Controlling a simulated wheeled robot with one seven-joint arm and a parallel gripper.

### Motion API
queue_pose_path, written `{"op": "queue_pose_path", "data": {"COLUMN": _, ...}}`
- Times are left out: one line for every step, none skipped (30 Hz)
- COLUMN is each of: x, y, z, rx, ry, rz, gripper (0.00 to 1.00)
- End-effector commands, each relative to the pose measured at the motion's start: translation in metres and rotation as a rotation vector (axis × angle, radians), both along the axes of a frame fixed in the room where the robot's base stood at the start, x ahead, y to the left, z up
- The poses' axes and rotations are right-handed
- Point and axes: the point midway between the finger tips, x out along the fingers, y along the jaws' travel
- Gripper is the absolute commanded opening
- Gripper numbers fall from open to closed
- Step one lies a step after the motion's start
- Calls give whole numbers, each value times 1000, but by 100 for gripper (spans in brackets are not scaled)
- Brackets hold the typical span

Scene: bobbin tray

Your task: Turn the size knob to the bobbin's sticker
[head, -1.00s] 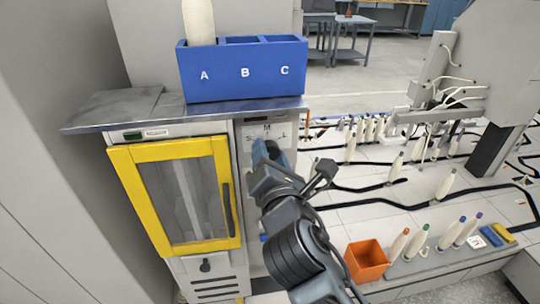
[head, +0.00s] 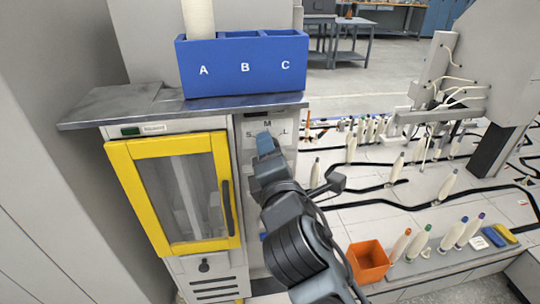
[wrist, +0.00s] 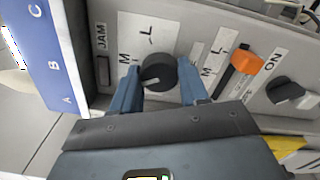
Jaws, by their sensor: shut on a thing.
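The size knob (wrist: 158,73) is round and black, with a white pointer mark, on the grey machine panel. In the wrist view the mark points left and slightly down; M and L labels show beside the knob, and a finger hides the S side. My gripper (wrist: 159,84) is shut on the knob, one blue finger on each side. In the head view my gripper (head: 266,146) is at the panel below the S, M, L marks and hides most of the knob. A whitish bobbin (head: 199,18) stands in compartment A of the blue box (head: 240,85); no sticker on it shows.
An orange switch (wrist: 246,62) and another black knob (wrist: 287,91) marked ON are on the same panel. A yellow-framed door (head: 122,165) is left of my arm. An orange bin (head: 368,262) and several bobbins stand to the right.

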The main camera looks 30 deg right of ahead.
Motion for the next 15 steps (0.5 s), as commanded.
{"op": "queue_pose_path", "data": {"x": 0, "y": -1, "z": -3, "rx": 41, "ry": -12, "rz": -2, "gripper": 14}}
{"op": "queue_pose_path", "data": {"x": 0, "y": -1, "z": -3, "rx": 69, "ry": -21, "rz": -2, "gripper": 14}}
{"op": "queue_pose_path", "data": {"x": 0, "y": -1, "z": -3, "rx": 105, "ry": -33, "rz": -2, "gripper": 14}}
{"op": "queue_pose_path", "data": {"x": 0, "y": -1, "z": -3, "rx": 132, "ry": -42, "rz": -3, "gripper": 14}}
{"op": "queue_pose_path", "data": {"x": 0, "y": -1, "z": -3, "rx": 158, "ry": -51, "rz": -2, "gripper": 14}}
{"op": "queue_pose_path", "data": {"x": 0, "y": -1, "z": -3, "rx": 194, "ry": -63, "rz": -2, "gripper": 14}}
{"op": "queue_pose_path", "data": {"x": 0, "y": -1, "z": -3, "rx": 222, "ry": -72, "rz": -2, "gripper": 14}}
{"op": "queue_pose_path", "data": {"x": 0, "y": -1, "z": -3, "rx": 250, "ry": -80, "rz": -2, "gripper": 14}}
{"op": "queue_pose_path", "data": {"x": 0, "y": -1, "z": -3, "rx": 287, "ry": -91, "rz": -2, "gripper": 14}}
{"op": "queue_pose_path", "data": {"x": 0, "y": 0, "z": -3, "rx": 313, "ry": -101, "rz": -1, "gripper": 14}}
{"op": "queue_pose_path", "data": {"x": 0, "y": 0, "z": -3, "rx": 340, "ry": -110, "rz": -1, "gripper": 14}}
{"op": "queue_pose_path", "data": {"x": 0, "y": 0, "z": -3, "rx": 375, "ry": -121, "rz": -1, "gripper": 14}}
{"op": "queue_pose_path", "data": {"x": 0, "y": 0, "z": -3, "rx": 403, "ry": -130, "rz": -1, "gripper": 14}}
{"op": "queue_pose_path", "data": {"x": 0, "y": 0, "z": -3, "rx": 430, "ry": -139, "rz": -1, "gripper": 14}}
{"op": "queue_pose_path", "data": {"x": 0, "y": 0, "z": -3, "rx": 467, "ry": -150, "rz": -1, "gripper": 14}}
